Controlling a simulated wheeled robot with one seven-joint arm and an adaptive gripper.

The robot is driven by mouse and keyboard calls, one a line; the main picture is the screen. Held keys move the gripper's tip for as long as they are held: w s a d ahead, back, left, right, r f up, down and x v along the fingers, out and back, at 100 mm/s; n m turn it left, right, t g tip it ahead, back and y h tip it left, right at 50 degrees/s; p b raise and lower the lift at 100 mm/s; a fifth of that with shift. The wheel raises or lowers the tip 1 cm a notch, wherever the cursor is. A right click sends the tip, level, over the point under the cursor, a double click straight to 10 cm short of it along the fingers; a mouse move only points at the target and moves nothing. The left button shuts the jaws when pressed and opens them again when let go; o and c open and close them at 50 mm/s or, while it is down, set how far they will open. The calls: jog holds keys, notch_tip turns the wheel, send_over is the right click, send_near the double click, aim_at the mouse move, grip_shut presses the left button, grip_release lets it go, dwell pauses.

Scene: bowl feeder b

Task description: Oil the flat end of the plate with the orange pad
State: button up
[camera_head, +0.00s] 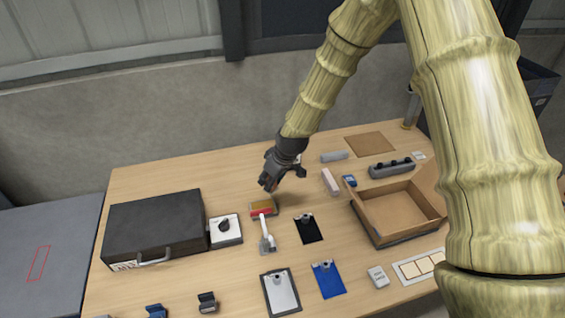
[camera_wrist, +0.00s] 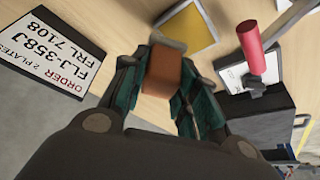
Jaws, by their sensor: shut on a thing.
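My gripper (camera_head: 268,184) hangs above the middle of the table, just behind the red-handled lever. In the wrist view my gripper (camera_wrist: 160,88) is shut on an orange-brown block-shaped pad (camera_wrist: 162,72), which sticks out past the fingertips. The pad is too small to make out in the head view. A flat yellow piece with a grey edge (camera_wrist: 187,30) lies beyond the pad, apart from it. It also shows in the head view (camera_head: 262,202), behind the red handle. I cannot tell for sure whether this is the plate; no flat end is clearly visible.
A red handle (camera_wrist: 248,43) rises close to the right of the pad. A dark case (camera_head: 155,228) and a white knob box (camera_head: 226,231) stand left. A black clipboard (camera_head: 308,229) and an open cardboard box (camera_head: 357,218) lie right. A printed order card (camera_wrist: 50,52) shows in the wrist view.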

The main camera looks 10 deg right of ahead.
jog(key=shift+s+a+f+n+g+y+b, duration=0.1)
jog(key=shift+s+a+f+n+b, duration=0.2)
jog(key=shift+a+f, duration=0.45)
jog(key=shift+s+a+f+n+g+y+b, duration=0.15)
jog(key=shift+a+f+n, duration=0.25)
jog(key=shift+f, duration=0.75)
jog(key=shift+s+a+f+n+g+y+b, duration=0.1)
jog(key=shift+s+a+f+n, duration=0.3)
jog(key=shift+f, duration=0.55)
jog(key=shift+a+f+b, duration=0.1)
jog(key=shift+f+b, duration=0.25)
jog(key=shift+f, duration=0.15)
dwell(0.9)
jog(key=shift+r, duration=0.1)
notch_tip(320, 180, up, 7)
jog(key=p, duration=0.3)
jog(key=shift+p, duration=0.35)
dwell(0.4)
jog(key=shift+w, duration=0.15)
dwell(0.5)
